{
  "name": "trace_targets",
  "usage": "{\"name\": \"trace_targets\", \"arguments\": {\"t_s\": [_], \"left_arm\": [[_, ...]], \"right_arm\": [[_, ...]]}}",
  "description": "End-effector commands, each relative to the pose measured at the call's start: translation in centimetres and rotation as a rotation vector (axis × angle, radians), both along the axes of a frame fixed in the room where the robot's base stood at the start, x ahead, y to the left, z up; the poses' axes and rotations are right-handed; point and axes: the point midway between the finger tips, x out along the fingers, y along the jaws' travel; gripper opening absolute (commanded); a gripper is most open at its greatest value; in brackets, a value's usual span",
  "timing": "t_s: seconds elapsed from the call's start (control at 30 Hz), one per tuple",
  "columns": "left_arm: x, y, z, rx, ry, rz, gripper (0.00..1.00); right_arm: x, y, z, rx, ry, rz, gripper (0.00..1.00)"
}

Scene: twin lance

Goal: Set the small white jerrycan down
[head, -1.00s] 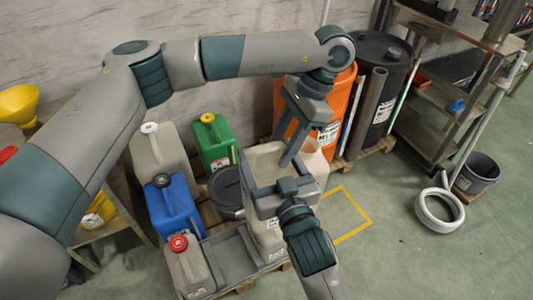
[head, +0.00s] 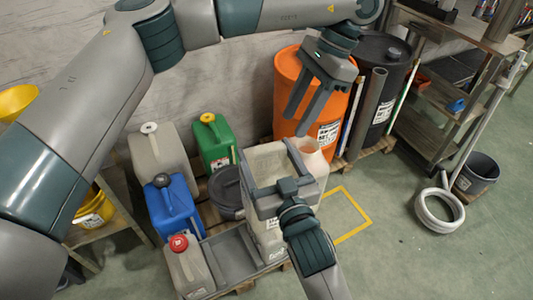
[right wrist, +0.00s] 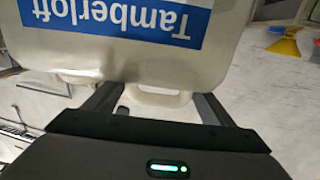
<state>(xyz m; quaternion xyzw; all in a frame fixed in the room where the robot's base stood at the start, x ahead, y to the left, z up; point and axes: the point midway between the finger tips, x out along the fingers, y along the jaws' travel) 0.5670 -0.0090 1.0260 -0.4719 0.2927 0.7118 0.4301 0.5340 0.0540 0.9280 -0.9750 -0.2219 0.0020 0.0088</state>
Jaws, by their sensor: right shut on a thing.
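The small white jerrycan (head: 268,164) is a pale, translucent canister, upright in the middle of the head view. My right gripper (head: 266,152) is shut on it from the near side, one finger along each side. In the right wrist view the jerrycan (right wrist: 140,65) fills the top, with a blue label, and its handle (right wrist: 158,98) lies between the fingers. The gripper body covers part of it, and I cannot tell whether its base touches anything. My left gripper (head: 296,124) is open and empty, above and behind the jerrycan, in front of the orange drum.
A whitish container (head: 312,158) stands close behind to the right. A blue can (head: 173,210), green can (head: 213,143), grey can (head: 160,150), red-capped can (head: 188,268) and dark bucket (head: 226,190) crowd the left. An orange drum (head: 308,95) stands behind. A yellow floor outline (head: 352,222) is right.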

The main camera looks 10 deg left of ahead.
Motion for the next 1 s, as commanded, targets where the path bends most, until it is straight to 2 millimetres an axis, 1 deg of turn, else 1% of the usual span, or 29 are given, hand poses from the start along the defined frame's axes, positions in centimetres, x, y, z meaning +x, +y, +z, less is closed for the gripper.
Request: {"name": "trace_targets", "arguments": {"t_s": [0.03, 0.2, 0.4, 0.77, 0.87, 0.97, 1.0], "left_arm": [[0.2, -0.3, 0.8, 0.001, -0.004, -0.001, 0.38], [0.5, -0.9, 2.4, 0.001, -0.002, 0.0, 0.38], [0.6, -1.1, 2.9, 0.001, 0.001, -0.001, 0.38], [0.5, -1.3, 2.6, -0.011, 0.005, 0.008, 0.38], [0.3, -2.1, 2.1, -0.046, 0.017, 0.036, 0.38], [-0.2, -3.5, 1.2, -0.112, 0.045, 0.096, 0.38], [-0.5, -4.4, 0.7, -0.147, 0.06, 0.13, 0.38]], "right_arm": [[0.0, 0.0, 0.1, 0.001, -0.002, 0.0, 0.46], [0.0, 0.0, 0.1, 0.001, -0.002, 0.0, 0.46], [0.0, 0.0, 0.1, 0.001, -0.002, 0.0, 0.46], [0.0, 0.0, 0.1, 0.001, -0.002, 0.0, 0.46], [0.0, 0.0, 0.1, 0.001, -0.002, 0.0, 0.46], [0.0, 0.0, 0.1, 0.001, -0.002, 0.0, 0.46], [0.0, 0.0, 0.1, 0.001, -0.002, 0.0, 0.46]]}}
